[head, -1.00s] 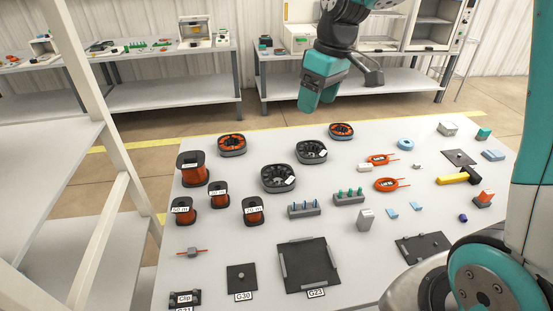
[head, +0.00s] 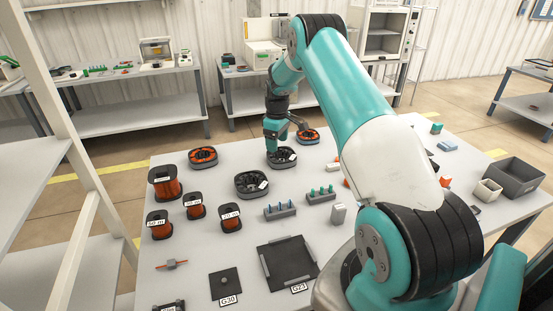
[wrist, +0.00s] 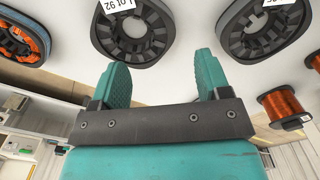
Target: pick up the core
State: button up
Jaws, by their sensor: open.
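Two black ring-shaped cores with inner teeth and white labels lie on the table. One core (head: 283,157) is at the back middle, and the other core (head: 252,184) is nearer and to its left. In the wrist view, a core marked "LOT 92" (wrist: 133,33) is at the top middle, and another labelled core (wrist: 268,30) is at the top right. My gripper (head: 272,150) is at the left edge of the back core in the head view; I cannot tell its height. In the wrist view my gripper (wrist: 163,75) has its fingers apart, with nothing between them.
Orange-wound cores (head: 203,156) (head: 307,136) flank the black ones. Several copper wire spools (head: 165,182) stand at the left. Pin blocks (head: 280,211) and a dark square fixture (head: 288,262) lie in front. My arm hides much of the right side. A grey bin (head: 515,176) stands at the far right.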

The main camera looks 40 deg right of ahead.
aim_at(276, 159)
notch_tip(276, 159, down, 3)
jog(key=shift+d+r, duration=0.1)
jog(key=f, duration=0.2)
jog(key=f+p, duration=0.1)
jog(key=f, duration=0.2)
jog(key=shift+w+a+f, duration=0.1)
jog(key=shift+w+a, duration=0.05)
jog(key=shift+a, duration=0.05)
grip_shut()
